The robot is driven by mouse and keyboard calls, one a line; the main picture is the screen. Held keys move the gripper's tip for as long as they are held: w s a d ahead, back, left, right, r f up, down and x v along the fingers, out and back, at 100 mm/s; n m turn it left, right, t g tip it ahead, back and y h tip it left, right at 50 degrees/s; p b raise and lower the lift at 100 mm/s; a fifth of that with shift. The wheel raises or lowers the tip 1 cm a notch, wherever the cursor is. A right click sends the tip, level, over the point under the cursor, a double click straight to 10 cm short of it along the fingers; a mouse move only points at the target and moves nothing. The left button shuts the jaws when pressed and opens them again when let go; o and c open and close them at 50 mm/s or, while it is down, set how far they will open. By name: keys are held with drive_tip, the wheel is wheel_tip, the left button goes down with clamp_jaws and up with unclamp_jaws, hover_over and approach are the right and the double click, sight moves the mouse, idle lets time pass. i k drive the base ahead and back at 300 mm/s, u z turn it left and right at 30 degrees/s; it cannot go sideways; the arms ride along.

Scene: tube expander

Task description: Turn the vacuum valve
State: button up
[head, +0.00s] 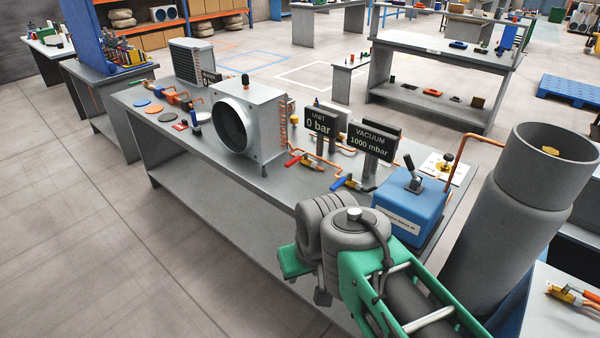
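A valve with a blue lever (338,184) sits on the copper pipe on the workbench, in front of the vacuum display (371,147), which reads 1000 mbar. A valve with a red lever (294,160) stands further left, near the unit display (321,122), which reads 0 bar. No label shows which lever is the vacuum valve. A blue vacuum pump (412,210) with a dark switch on top stands to their right. My green and grey arm reaches in at the bottom, nearer the camera than the bench.
A metal fan unit (250,122) stands on the grey workbench (212,165), left of the displays. A large grey cylinder (515,225) rises at the right. Copper pipe (448,180) runs behind the pump. Open floor (90,235) lies left of the bench.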

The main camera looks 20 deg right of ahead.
sight(342, 179)
drive_tip(key=u, duration=0.2)
drive_tip(key=i, duration=1.35)
drive_tip(key=z, duration=0.45)
